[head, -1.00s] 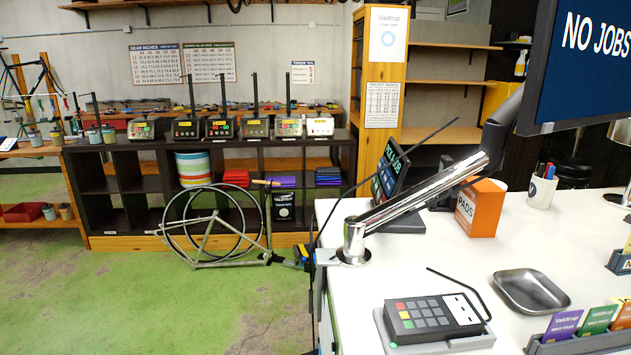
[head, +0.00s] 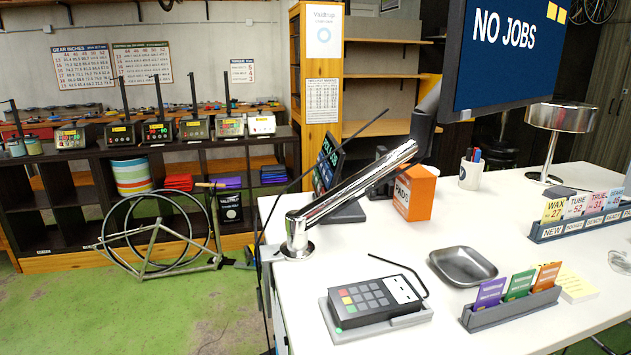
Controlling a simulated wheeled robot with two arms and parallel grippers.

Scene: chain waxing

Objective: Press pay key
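A card terminal (head: 371,303) with a keypad lies on a grey base near the front left edge of the white counter (head: 455,290). Its keypad has grey keys plus a few red, yellow and green ones at the left side; the key labels are too small to read. A touch screen on a stand (head: 329,168) stands farther back on the counter, turned partly away, with coloured tiles on it. Neither of my grippers shows in the head view.
A chrome monitor arm (head: 352,198) rises from the counter behind the terminal to a large "NO JOBS" screen (head: 510,45). A metal tray (head: 463,267), a card rack (head: 510,307), an orange box (head: 414,193) and a lamp (head: 560,118) stand to the right.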

